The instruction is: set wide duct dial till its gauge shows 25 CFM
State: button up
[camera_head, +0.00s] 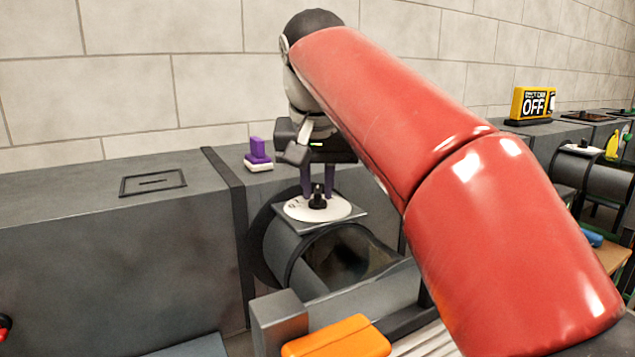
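The dial is a black knob (317,197) on a round white plate (338,210), on top of a wide grey duct (283,248) with a dark open mouth. My gripper (318,194) points down over the dial. Its two purple fingers are apart, one on each side of the knob in this view. I cannot tell whether they touch it. I see no gauge showing a CFM number. My red arm covers the area right of the duct.
A purple brush-like block (257,155) with a pale base stands on the grey counter (60,210), left of my gripper. A flat dark slotted plate (153,183) lies farther left. An orange block (338,338) is in front of the duct. A second duct (606,180) is at the right.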

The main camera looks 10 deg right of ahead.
grip_shut()
jog(key=shift+d+n+y, duration=0.1)
jog(key=shift+n+y, duration=0.5)
jog(key=shift+n, duration=0.85)
jog(key=shift+d+n+y, duration=0.1)
jog(key=shift+n+y, duration=0.5)
jog(key=shift+n, duration=0.85)
jog(key=shift+o, duration=1.8)
grip_release()
jog(key=shift+g, duration=0.3)
jog(key=shift+r, duration=0.1)
